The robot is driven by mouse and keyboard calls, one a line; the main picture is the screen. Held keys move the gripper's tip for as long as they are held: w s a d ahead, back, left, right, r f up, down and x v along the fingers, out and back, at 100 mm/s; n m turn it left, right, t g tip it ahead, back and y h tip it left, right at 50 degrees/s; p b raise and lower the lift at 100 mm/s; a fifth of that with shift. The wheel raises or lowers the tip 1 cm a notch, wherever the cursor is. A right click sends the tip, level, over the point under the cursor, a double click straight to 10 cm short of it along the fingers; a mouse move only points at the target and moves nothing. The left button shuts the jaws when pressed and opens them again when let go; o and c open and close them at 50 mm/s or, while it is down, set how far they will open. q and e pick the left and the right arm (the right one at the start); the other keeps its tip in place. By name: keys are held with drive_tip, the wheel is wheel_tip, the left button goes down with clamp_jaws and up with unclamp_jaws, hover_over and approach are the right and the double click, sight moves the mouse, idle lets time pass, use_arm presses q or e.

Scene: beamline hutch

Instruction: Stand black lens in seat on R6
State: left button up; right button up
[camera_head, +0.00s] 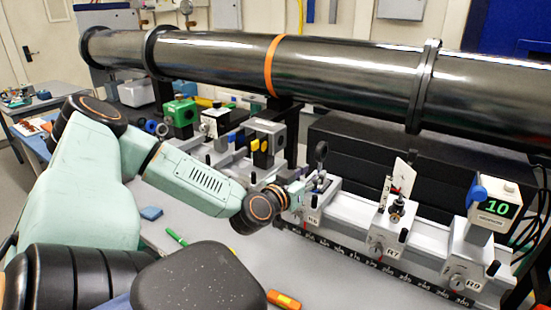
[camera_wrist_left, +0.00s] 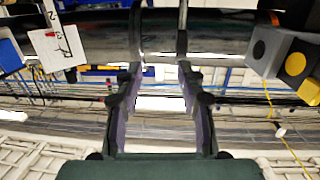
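A small dark round piece (camera_head: 321,151), which looks like the black lens, stands upright above the R6 carrier (camera_head: 314,218) in the head view. My left gripper (camera_head: 311,190) reaches in from the left, just over R6 and right at the foot of this piece. The wrist and fingers partly hide the seat, and I cannot tell whether the piece is in it. In the left wrist view the two fingers of my left gripper (camera_wrist_left: 159,85) are apart, with background showing between them. I cannot make out the lens in that view. My right gripper is not in view.
A long dark pipe (camera_head: 350,75) runs above the rail. R7 (camera_head: 385,235) with a white card (camera_head: 397,182) and R9 (camera_head: 474,265) with a display box (camera_head: 492,205) stand to the right. Coloured mounts crowd the left. A blue block (camera_head: 151,213) and a green marker (camera_head: 176,237) lie in front.

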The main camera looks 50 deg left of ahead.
use_arm(q)
drive_tip(key=s+d+f+m+g+h, duration=0.1)
drive_tip(key=s+d+f+g+h, duration=0.25)
drive_tip(key=d+f, duration=0.45)
drive_tip(key=s+d+f+m+g+h, duration=0.1)
drive_tip(key=s+d+f+g+h, duration=0.1)
drive_tip(key=s+d+f+g, duration=0.5)
drive_tip(key=s+d+f+g+y, duration=0.1)
drive_tip(key=s+d+f+g, duration=0.2)
drive_tip(key=s, duration=0.8)
drive_tip(key=s+d+f+g, duration=0.3)
drive_tip(key=s+d+f, duration=0.2)
drive_tip(key=s, duration=0.6)
wheel_tip(320, 180, down, 2)
drive_tip(key=shift+s+d+f+y, duration=0.25)
drive_tip(key=shift+d+y, duration=0.05)
drive_tip(key=shift+y, duration=0.05)
